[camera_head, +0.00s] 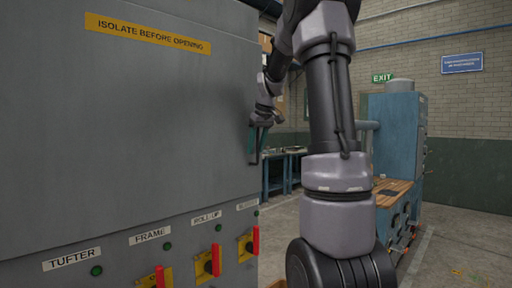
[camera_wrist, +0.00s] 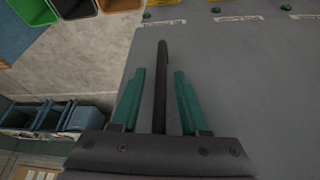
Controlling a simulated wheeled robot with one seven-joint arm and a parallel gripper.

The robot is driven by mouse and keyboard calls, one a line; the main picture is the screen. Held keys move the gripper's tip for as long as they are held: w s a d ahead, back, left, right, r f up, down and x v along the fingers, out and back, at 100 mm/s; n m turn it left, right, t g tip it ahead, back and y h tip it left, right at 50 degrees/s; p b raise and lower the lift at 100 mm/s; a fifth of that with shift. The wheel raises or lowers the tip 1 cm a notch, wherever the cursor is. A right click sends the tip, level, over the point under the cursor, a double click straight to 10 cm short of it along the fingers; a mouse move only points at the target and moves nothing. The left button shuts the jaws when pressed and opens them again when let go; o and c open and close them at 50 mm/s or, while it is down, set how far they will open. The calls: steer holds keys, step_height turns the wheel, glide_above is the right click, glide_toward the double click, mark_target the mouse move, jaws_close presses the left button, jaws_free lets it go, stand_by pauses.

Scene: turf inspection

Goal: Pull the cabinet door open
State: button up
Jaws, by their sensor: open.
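The grey cabinet door (camera_head: 130,130) fills the left of the head view and looks closed. It carries a yellow "ISOLATE BEFORE OPENING" label (camera_head: 148,33). My gripper (camera_head: 258,140) is at the door's right edge, partly hidden by my wrist. In the wrist view, my gripper's teal fingers (camera_wrist: 157,75) are open, one on each side of a dark bar handle (camera_wrist: 161,60). A gap shows between the handle and each finger. The door's grey face (camera_wrist: 245,80) lies behind the handle. The handle's near end is hidden by the gripper body.
Below the door are labels, green lights and red-handled yellow switches (camera_head: 208,263). A blue machine (camera_head: 395,130) with a wooden top stands at the right. Coloured bins (camera_wrist: 75,8) show in the wrist view.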

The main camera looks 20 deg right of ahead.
jaws_close()
stand_by(1.3)
